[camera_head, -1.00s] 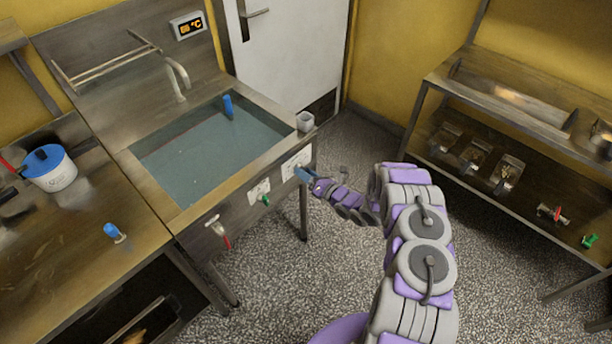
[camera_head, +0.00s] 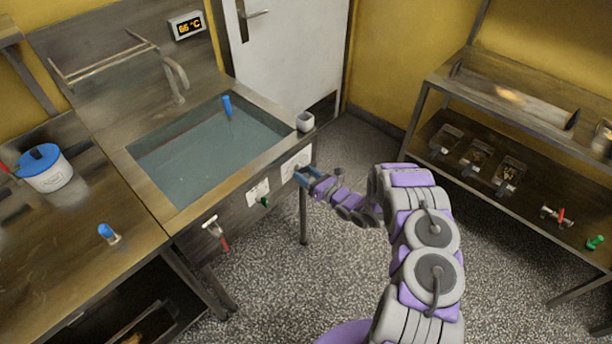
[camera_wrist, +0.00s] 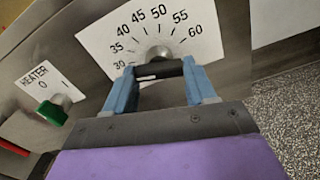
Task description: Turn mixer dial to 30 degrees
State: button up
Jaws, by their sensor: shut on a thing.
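The mixer dial shows in the wrist view as a black bar (camera_wrist: 157,70) with a white mark, in front of a round silver hub (camera_wrist: 158,53). Behind it is a white scale plate (camera_wrist: 190,25), numbered from 30 at left to 60 at right. My gripper (camera_wrist: 158,78) has its blue fingers on either side of the bar, shut on it. I cannot tell which number the dial points to. In the head view my gripper (camera_head: 308,175) is at the front of the sink unit, beside the plate (camera_head: 295,165), and hides the dial.
A green heater switch (camera_wrist: 54,113) is left of the dial. A red-handled tap (camera_head: 216,232) is farther left on the front panel. The water-filled sink (camera_head: 205,155) is above. A shelf rack (camera_head: 470,185) stands at right, with open floor between.

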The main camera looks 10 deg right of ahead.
jog(key=shift+f, duration=0.15)
jog(key=o, duration=0.8)
jog(key=shift+f, duration=0.1)
jog(key=shift+o, duration=1.2)
jog(key=shift+r, duration=0.2)
jog(key=shift+d, duration=0.1)
jog(key=p+v, duration=0.2)
jog(key=v, duration=1.5)
jog(key=shift+d, duration=0.1)
